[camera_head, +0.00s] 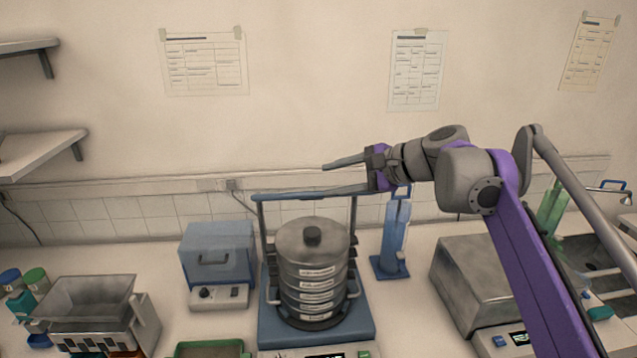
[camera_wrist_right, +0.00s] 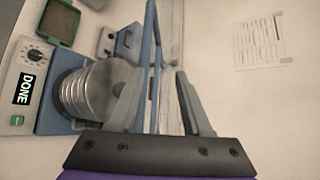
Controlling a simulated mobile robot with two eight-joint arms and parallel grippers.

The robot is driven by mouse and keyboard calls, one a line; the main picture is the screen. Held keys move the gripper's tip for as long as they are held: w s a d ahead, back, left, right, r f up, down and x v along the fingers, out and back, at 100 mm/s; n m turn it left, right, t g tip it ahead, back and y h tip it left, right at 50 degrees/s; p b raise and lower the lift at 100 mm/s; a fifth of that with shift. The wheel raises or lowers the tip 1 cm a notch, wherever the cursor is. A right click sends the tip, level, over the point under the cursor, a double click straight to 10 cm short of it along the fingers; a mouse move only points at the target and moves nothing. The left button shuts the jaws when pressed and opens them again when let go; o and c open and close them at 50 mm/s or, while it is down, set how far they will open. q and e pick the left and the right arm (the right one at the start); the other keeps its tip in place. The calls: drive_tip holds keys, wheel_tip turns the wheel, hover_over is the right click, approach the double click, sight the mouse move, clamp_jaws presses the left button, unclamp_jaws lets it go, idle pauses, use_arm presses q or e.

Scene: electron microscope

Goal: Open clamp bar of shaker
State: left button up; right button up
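The blue sieve shaker (camera_head: 268,325) stands on the bench with a round metal sieve stack (camera_head: 312,245) on it. Its blue clamp bar (camera_head: 290,196) runs level across two posts above the stack's lid knob. My right gripper (camera_head: 324,179) is at the right part of the bar, its fingers apart and pointing left. In the right wrist view the bar (camera_wrist_right: 152,50) passes between the two open fingers, nearer the left finger; I cannot tell whether either touches it. The shaker's display (camera_wrist_right: 25,88) reads DONE there. My left gripper is not in view.
A blue-grey box device (camera_head: 217,250) stands left of the shaker, and a blue stand (camera_head: 394,240) stands behind right. A metal hopper (camera_head: 85,298) is at far left. A grey box instrument (camera_head: 475,275) is at right under my arm. A green tray (camera_head: 208,349) lies at front.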

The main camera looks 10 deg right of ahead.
drive_tip(key=v, duration=0.5)
drive_tip(key=shift+s+d, duration=0.1)
